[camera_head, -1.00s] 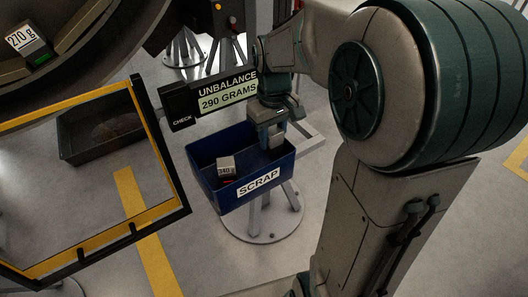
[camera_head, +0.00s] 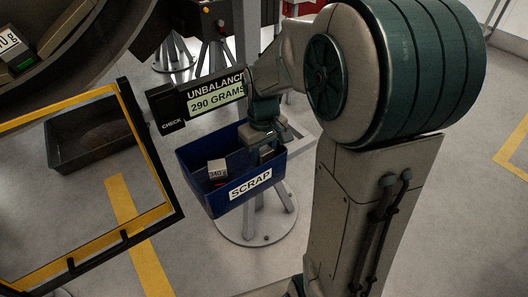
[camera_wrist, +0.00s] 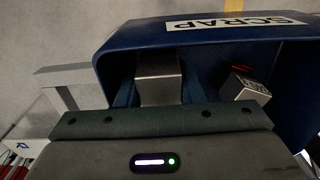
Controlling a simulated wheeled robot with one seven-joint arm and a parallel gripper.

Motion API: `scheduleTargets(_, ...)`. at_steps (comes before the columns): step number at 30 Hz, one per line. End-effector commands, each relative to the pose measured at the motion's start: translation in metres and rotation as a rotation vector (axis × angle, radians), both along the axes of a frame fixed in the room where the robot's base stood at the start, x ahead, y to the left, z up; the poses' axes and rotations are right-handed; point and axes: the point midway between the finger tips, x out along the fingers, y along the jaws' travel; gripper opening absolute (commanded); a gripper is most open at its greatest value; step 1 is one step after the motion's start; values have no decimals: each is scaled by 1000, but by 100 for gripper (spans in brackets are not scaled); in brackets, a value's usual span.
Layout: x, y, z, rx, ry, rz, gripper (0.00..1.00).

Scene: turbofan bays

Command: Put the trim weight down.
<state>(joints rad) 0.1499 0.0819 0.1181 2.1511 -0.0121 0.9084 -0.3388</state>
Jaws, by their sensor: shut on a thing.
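The trim weight (camera_wrist: 158,78) is a plain grey metal block between my gripper's fingers in the wrist view. My gripper (camera_head: 266,152) is shut on it, down inside the blue scrap bin (camera_head: 194,178), toward the bin's right end in the head view. The bin's front wall and my fingers hide much of the weight in the head view. I cannot tell whether the weight touches the bin floor. Another weight (camera_head: 217,170), marked 340, lies in the bin, left of my gripper in the head view; it also shows at the right in the wrist view (camera_wrist: 246,89).
A display (camera_head: 215,94) reading "UNBALANCE 290 GRAMS" stands behind the bin. A yellow-edged frame (camera_head: 150,150) and a dark tray (camera_head: 88,136) are at left. Part of a round casing with another weight (camera_head: 16,50) is at upper left. The bin rests on a stand (camera_head: 256,222).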

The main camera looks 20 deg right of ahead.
Motion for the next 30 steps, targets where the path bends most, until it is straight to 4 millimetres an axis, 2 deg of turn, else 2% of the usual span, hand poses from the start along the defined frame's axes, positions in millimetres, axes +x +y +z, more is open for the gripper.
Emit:
scheduleTargets(6,0,0,-3,0,0,0,3)
scheduleTargets(7,0,0,-4,0,0,0,43)
scheduleTargets(16,0,0,-3,0,0,0,43)
scheduleTargets(20,0,0,6,0,-1,0,43)
scheduleTargets(23,1,0,20,-1,-4,-1,43)
scheduleTargets(30,1,0,75,-1,-6,0,43)
